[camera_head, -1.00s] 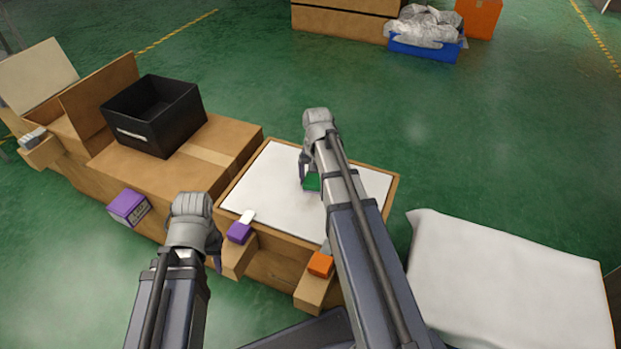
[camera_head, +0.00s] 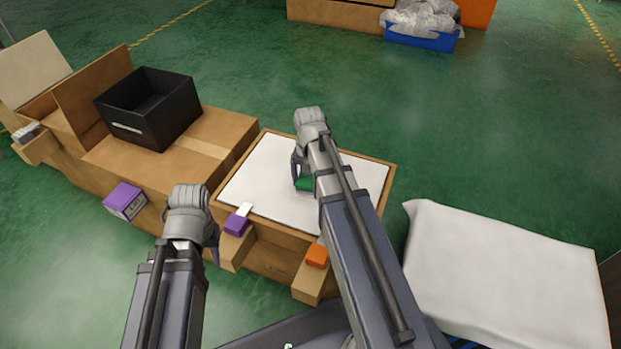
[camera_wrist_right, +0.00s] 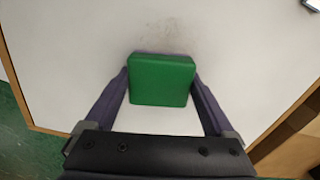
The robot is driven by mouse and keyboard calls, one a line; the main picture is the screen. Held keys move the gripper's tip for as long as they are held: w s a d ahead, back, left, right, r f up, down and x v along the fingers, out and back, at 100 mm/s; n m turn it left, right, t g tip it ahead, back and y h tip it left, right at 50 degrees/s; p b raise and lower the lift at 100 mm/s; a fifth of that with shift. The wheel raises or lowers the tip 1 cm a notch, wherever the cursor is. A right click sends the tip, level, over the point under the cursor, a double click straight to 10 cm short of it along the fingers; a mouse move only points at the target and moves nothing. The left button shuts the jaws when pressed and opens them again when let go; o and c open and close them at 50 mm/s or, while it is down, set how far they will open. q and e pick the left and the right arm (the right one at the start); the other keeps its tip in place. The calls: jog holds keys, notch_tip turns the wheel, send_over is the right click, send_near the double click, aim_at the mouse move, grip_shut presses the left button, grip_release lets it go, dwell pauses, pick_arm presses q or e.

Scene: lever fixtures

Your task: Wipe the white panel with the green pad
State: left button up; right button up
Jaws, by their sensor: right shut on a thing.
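The white panel (camera_head: 256,186) lies flat in a wooden frame on a low box. My right gripper (camera_head: 299,180) is over the panel's middle, shut on the green pad (camera_head: 305,185). In the right wrist view the green pad (camera_wrist_right: 161,80) sits between the two fingers against the white panel (camera_wrist_right: 60,50); whether it touches the surface is hard to tell. Faint grey smudges show on the panel just beyond the pad. My left gripper (camera_head: 213,245) hangs left of the panel, and its fingers are mostly hidden.
A purple block with a white lever (camera_head: 237,222) and an orange block (camera_head: 316,256) sit on wooden ledges at the panel's near side. A black bin (camera_head: 150,108) stands on the cardboard box at left. A white-covered table (camera_head: 500,270) is at right.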

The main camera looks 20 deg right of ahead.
aim_at(300, 204)
jog(key=shift+s+a, duration=1.15)
jog(key=shift+a, duration=0.1)
jog(key=shift+s+a, duration=1.15)
jog(key=shift+a, duration=0.1)
jog(key=shift+f, duration=0.15)
jog(key=shift+d, duration=0.1)
jog(key=shift+w+d, duration=1.1)
jog(key=shift+w, duration=0.1)
jog(key=shift+d, duration=0.1)
